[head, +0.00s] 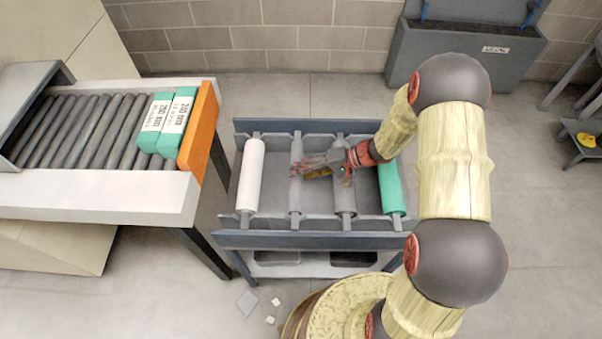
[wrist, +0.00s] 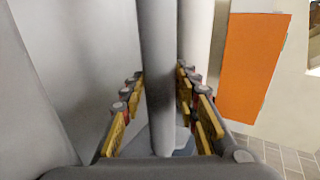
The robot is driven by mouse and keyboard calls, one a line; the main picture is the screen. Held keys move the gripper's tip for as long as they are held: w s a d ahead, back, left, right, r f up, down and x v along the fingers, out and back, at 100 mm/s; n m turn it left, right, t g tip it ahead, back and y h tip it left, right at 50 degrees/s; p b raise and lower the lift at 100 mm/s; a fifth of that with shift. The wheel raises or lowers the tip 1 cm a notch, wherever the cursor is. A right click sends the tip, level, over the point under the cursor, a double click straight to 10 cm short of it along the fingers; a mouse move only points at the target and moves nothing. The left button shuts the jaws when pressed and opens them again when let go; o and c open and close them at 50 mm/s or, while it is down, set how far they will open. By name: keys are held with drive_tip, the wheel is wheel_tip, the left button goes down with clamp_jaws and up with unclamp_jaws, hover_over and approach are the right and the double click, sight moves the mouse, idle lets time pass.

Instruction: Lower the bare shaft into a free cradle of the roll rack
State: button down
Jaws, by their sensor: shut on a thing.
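The roll rack (head: 320,240) stands in the middle of the head view, with rolls and shafts lying across it. My gripper (head: 303,166) reaches in from the right and is shut on a bare grey shaft (head: 295,193), second from the left. In the wrist view this shaft (wrist: 158,40) runs between the yellow-padded fingers (wrist: 160,85). The shaft lies over the second position; I cannot tell whether its ends touch the cradle. A white roll (head: 250,178) is left of it. A darker grey roll or shaft (head: 345,200) and a green roll (head: 391,190) are right of it.
A roller conveyor (head: 80,125) with two labelled green boxes (head: 166,122) and an orange end plate (head: 200,125) stands left of the rack. The orange plate (wrist: 252,65) also shows in the wrist view. Small scraps (head: 247,302) lie on the floor. A grey bin (head: 460,50) stands behind.

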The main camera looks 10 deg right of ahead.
sight(334, 174)
drive_tip(key=shift+s+f, duration=0.15)
drive_tip(key=shift+f, duration=0.15)
drive_tip(key=c, duration=1.7)
unclamp_jaws()
drive_tip(key=shift+c, duration=0.2)
drive_tip(key=o, duration=0.4)
drive_tip(key=shift+s+f, duration=0.1)
drive_tip(key=shift+c, duration=0.2)
drive_tip(key=shift+o, duration=0.6)
drive_tip(key=shift+s+f, duration=0.1)
drive_tip(key=shift+f, duration=0.05)
drive_tip(key=v, duration=1.2)
drive_tip(key=shift+w+d+r, duration=0.1)
drive_tip(key=shift+w+r, duration=0.15)
drive_tip(key=shift+r, duration=0.2)
